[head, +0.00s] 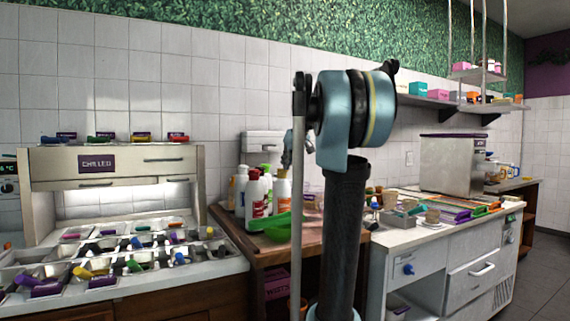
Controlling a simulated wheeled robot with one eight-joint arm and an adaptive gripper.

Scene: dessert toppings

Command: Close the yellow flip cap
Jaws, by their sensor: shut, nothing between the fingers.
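A cluster of squeeze bottles stands on the wooden counter (228,226) at the middle. It includes a white bottle with a red label (256,198) and a red one beside it. No yellow flip cap can be made out; the tops are small and partly hidden by my arm. My own arm fills the middle of the head view. A small blue-grey part of it shows just above the bottles, but my gripper itself cannot be made out behind the arm.
At left is a chilled topping station (110,165) with several bins and coloured scoops. At right, a white counter (402,237) holds small cups, trays and a steel box (450,166). A shelf runs above.

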